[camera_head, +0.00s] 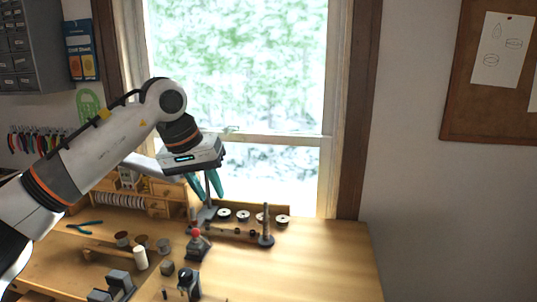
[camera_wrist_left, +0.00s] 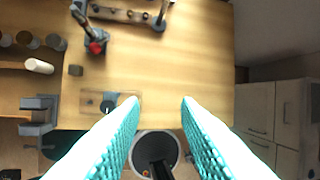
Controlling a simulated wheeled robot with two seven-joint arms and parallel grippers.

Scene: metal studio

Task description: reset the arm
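My left arm comes in from the left in the head view and reaches over the workbench. My left gripper (camera_head: 206,186) points down above the bench near the window, with its teal fingers apart. In the left wrist view the fingers of the same gripper (camera_wrist_left: 161,125) are spread with nothing between them. Below the gap I see the bench's front edge and a round grey bin (camera_wrist_left: 155,146) on the floor. My right gripper is in neither view.
The wooden bench (camera_head: 310,265) is clear at its right. A small tool with a red knob (camera_head: 195,234), a rack of discs (camera_head: 243,216), a white cylinder (camera_head: 140,258) and blue pliers (camera_head: 84,227) are on it. A window (camera_head: 235,70) stands behind.

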